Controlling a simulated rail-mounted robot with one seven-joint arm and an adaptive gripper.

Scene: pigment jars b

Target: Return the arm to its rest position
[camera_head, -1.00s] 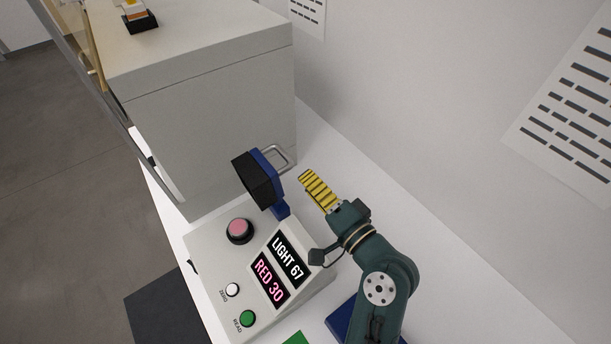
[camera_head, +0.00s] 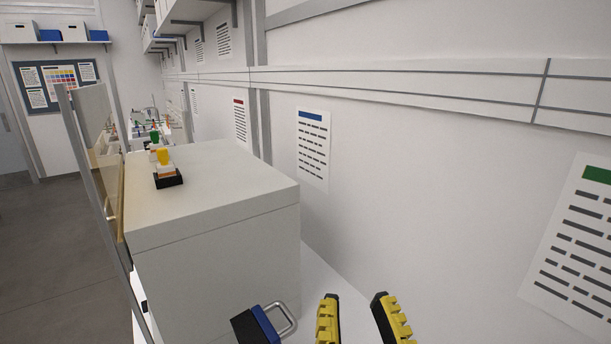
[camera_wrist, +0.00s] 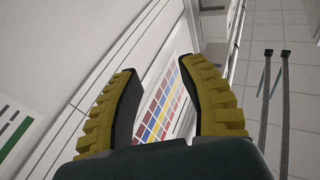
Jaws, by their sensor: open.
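My gripper (camera_head: 361,320) shows at the bottom of the head view as two yellow ridged fingers, spread apart with nothing between them. The rest of my arm is below the picture there. In the wrist view the two fingers of my gripper (camera_wrist: 166,108) are also apart and empty. Past them are a wall, a colour chart (camera_wrist: 158,108) and the ceiling.
A large grey cabinet (camera_head: 215,260) stands left of my gripper, with a small yellow-and-white item (camera_head: 165,165) on a black base on top. A dark blue-and-black part with a metal handle (camera_head: 283,318) is just left of the fingers. The wall (camera_head: 420,190) runs along the right.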

